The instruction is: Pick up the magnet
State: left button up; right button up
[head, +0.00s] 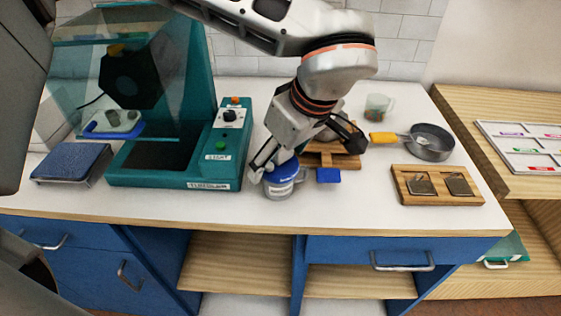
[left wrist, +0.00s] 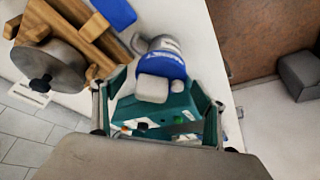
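I cannot tell for certain which thing is the magnet. A white container with a blue lid (head: 281,172) stands on the counter; in the left wrist view its blue top (left wrist: 170,66) has a pale rounded piece (left wrist: 153,88) in front. A small blue block (head: 328,175) lies to its right, partly seen in the left wrist view (left wrist: 114,12). My left gripper (head: 308,154) is open over this spot, one finger beside the container and the other over the wooden stand. I see nothing held between the fingers. My right gripper is not in view.
A wooden stand (head: 340,161) with a grey round part is close behind the block. A teal machine (head: 180,180) stands left. A pan (head: 432,145), a wooden board with metal plates (head: 410,198) and a clear cup (head: 378,107) stand right. The counter's front strip is clear.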

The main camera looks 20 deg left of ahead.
pick_arm(q)
jog(key=c, duration=1.4)
